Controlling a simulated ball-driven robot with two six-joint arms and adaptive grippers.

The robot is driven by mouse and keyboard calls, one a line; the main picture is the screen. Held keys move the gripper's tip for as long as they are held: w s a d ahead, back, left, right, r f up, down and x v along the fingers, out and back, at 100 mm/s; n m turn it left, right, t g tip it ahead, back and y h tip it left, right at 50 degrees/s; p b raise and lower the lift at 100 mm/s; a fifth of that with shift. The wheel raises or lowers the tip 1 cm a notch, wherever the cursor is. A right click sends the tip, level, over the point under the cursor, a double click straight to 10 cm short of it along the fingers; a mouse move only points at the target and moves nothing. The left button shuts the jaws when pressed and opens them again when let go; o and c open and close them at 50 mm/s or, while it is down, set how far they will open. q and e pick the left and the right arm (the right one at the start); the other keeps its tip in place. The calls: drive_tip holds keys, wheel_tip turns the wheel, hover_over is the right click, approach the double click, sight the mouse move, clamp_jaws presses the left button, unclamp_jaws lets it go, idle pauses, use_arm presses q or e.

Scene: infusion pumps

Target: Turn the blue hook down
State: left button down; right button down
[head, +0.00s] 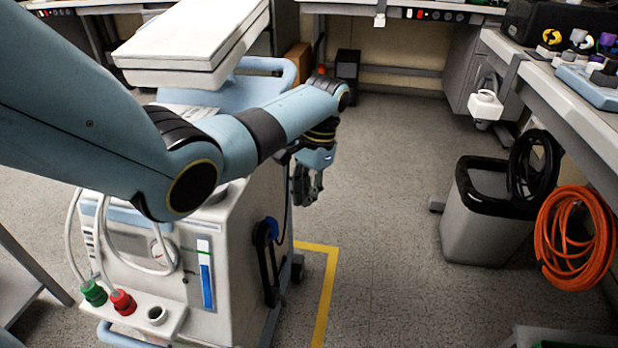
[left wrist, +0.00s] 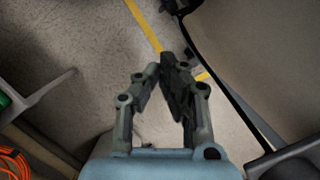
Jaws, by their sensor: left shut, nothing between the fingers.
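The blue hook (head: 272,228) is on the right side panel of the white wheeled machine (head: 225,235), in the head view. A black loop, perhaps a cable (head: 267,262), hangs at it. Which way the hook points is too small to tell. My left gripper (head: 307,200) hangs fingers down beside that panel, above and right of the hook, apart from it. In the left wrist view its fingers (left wrist: 165,72) come together at the tips, shut with nothing between them. The hook cannot be made out in the left wrist view. My right gripper is in neither view.
A grey bin (head: 475,220) with a black rim stands right, beside black and orange cable coils (head: 575,238) hung from a bench. Yellow floor tape (head: 325,295) runs right of the machine. The floor between machine and bin is clear.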

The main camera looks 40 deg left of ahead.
use_arm(q)
drive_tip(key=s, duration=0.1)
drive_tip(key=s+f, duration=0.1)
drive_tip(key=s, duration=0.1)
drive_tip(key=s+f, duration=0.1)
drive_tip(key=shift+s+a+p, duration=0.2)
drive_tip(key=shift+s+p, duration=0.1)
drive_tip(key=shift+p, duration=0.05)
